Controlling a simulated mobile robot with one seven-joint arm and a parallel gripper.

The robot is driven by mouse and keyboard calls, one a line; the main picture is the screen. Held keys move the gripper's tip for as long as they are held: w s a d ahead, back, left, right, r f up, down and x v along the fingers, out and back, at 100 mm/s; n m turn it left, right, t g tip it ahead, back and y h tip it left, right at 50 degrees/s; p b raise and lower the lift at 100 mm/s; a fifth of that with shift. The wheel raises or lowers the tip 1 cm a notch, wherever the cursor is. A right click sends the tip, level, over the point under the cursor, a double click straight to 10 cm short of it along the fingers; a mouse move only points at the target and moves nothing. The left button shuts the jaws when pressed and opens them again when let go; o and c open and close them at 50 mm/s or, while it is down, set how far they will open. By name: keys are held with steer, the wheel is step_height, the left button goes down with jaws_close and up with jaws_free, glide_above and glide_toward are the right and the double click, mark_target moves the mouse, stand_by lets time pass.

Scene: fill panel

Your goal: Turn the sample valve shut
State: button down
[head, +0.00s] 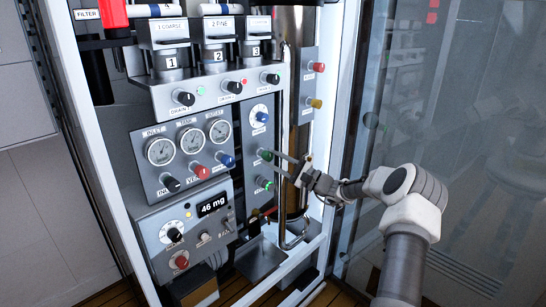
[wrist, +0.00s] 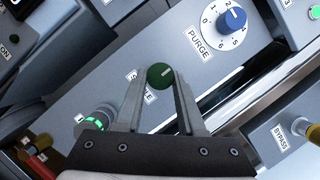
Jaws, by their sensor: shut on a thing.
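My gripper (wrist: 162,80) has its two fingers on either side of a round dark green knob (wrist: 160,76) with a pale line on its face, and is shut on it. The label beside this knob is partly hidden by a finger, so I cannot read it whole. In the head view my gripper (head: 283,158) reaches in from the right to the green knob (head: 266,155). I cannot tell from a readable label which one is the sample valve.
The blue PURGE dial (wrist: 232,19) is above the held knob. A yellow BYPASS knob (wrist: 304,127) is on the panel to the right. A vertical metal pipe (head: 286,90) runs close by. A red handle (head: 270,211) is lower down. A glass door (head: 450,90) stands at the right.

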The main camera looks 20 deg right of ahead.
steer(key=shift+m, duration=0.4)
steer(key=c, duration=0.5)
jaws_free()
steer(key=p+v, duration=0.2)
steer(key=v, duration=1.5)
steer(key=shift+s+f, duration=0.2)
steer(key=shift+s, duration=0.05)
